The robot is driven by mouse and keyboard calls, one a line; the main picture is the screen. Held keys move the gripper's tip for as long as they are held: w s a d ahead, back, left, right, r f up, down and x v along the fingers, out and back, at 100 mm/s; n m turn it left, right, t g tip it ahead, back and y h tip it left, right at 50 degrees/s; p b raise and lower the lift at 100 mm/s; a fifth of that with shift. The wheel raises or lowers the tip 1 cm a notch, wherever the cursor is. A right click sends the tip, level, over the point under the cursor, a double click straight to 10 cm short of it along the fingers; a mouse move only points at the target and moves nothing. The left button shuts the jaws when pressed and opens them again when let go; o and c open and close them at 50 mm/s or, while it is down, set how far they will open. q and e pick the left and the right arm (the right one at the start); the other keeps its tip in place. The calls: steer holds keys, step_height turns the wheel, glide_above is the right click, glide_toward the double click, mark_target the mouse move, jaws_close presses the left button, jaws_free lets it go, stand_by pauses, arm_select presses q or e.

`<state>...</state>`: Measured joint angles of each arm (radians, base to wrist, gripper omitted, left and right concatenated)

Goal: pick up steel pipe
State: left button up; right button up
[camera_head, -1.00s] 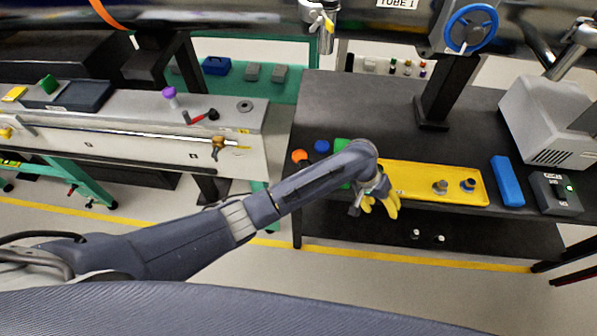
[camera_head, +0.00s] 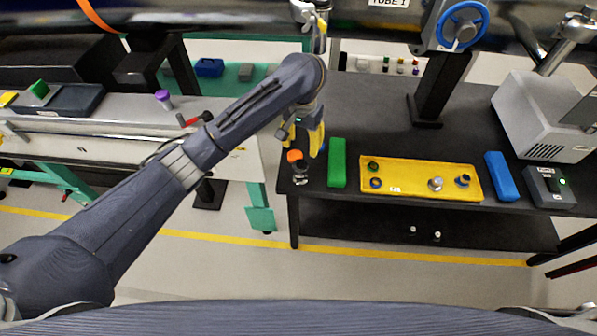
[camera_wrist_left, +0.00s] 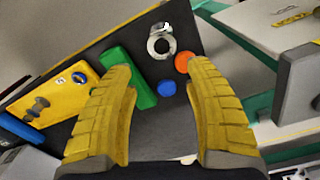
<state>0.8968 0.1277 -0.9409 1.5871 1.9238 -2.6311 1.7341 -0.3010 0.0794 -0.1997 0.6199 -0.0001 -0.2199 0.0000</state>
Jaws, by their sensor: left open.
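A shiny steel piece with a round open end (camera_wrist_left: 160,42) shows in the left wrist view, standing on the black table between a green block and an orange cap. It seems to be the steel pipe seen nearly end-on; its length cannot be told. In the head view it is a small grey shape (camera_head: 300,173) near the table's front left corner. My left gripper (camera_head: 302,138) is open, with yellow fingers, above the table's left end. In the left wrist view its fingertips (camera_wrist_left: 157,72) are apart with nothing held between them. My right gripper is not in view.
The orange cap (camera_head: 294,156) and a blue cap (camera_wrist_left: 167,88) are close by. The green block (camera_head: 337,163), yellow tray (camera_head: 410,177) with fittings and blue block (camera_head: 501,176) lie rightward. A grey bench (camera_head: 130,150) stands left across a gap. A large tube (camera_head: 200,18) crosses above.

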arm_select(q)
glide_above(300, 175)
steer(key=w, duration=0.2)
steer(key=f, duration=0.7)
steer(key=shift+s+d+f, duration=0.15)
steer(key=shift+d+f, duration=0.15)
steer(key=shift+d, duration=0.1)
steer(key=shift+s+a+f, duration=0.1)
steer(key=shift+s+f, duration=0.05)
steer(key=shift+f, duration=0.5)
steer(key=shift+a+f, duration=0.2)
steer(key=shift+f, duration=1.15)
steer(key=shift+a+f, duration=0.15)
steer(key=shift+f, duration=1.2)
steer(key=shift+d+f, duration=0.1)
steer(key=shift+f, duration=0.9)
jaws_close()
